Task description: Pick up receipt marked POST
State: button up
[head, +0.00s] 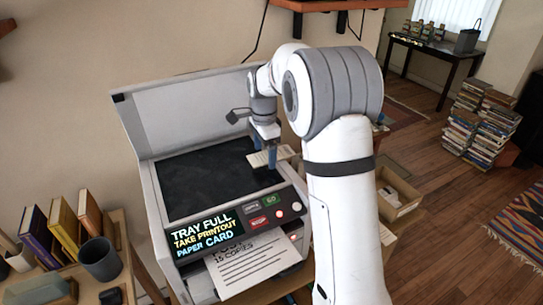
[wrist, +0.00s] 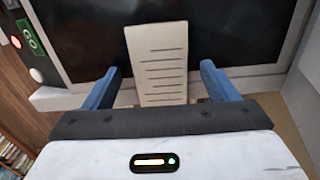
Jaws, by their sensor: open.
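A pale paper slip (wrist: 157,52) with printed lines lies over the black copier glass, reaching its near edge in the wrist view. No POST mark is readable on it. My gripper (wrist: 161,68) is open, with one blue finger on each side of the slip and gaps between. In the head view my gripper (head: 265,152) is over the right part of the glass, pointing down, with pale paper (head: 258,159) beside the fingers. A larger printed sheet (head: 250,262) sticks out of the copier front; its heading is partly hidden, and "15 COPIES" is readable.
The copier (head: 155,205) has its lid (head: 190,112) raised behind the glass. Its display (head: 207,236) reads "TRAY FULL TAKE PRINTOUT PAPER CARD". A shelf with books (head: 65,222) and a dark cup (head: 100,260) stands left. An open box (head: 400,195) is at right.

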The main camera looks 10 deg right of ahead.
jog(key=c, duration=1.1)
jog(key=shift+r, duration=0.15)
